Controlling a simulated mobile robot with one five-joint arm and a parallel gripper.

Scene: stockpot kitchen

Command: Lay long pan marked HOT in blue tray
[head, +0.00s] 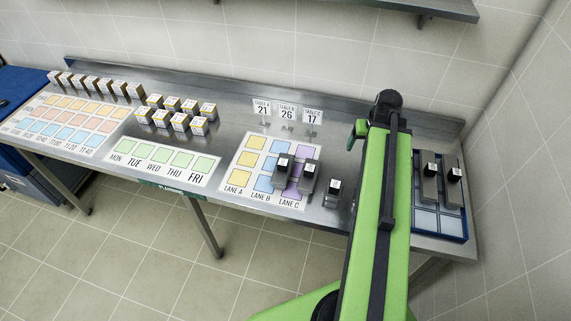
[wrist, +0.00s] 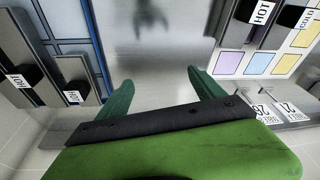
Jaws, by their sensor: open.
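A long dark-grey pan (head: 307,180) lies across the purple lane C squares; its HOT label shows on the pan in the wrist view (wrist: 243,28). A similar pan (head: 281,171) lies left of it; its label in the wrist view (wrist: 295,22) appears to read COLD. The blue tray (head: 465,230) is at the right end of the bench, beyond my arm. Two long pans (head: 429,182) lie in its back part, and front cells look empty.
A small dark pan (head: 332,194) stands right of lane C near the front edge. Number cards (head: 287,114) stand behind the lanes. Small boxes (head: 180,121) and marked mats fill the bench to the left. A tiled wall rises close beside the tray.

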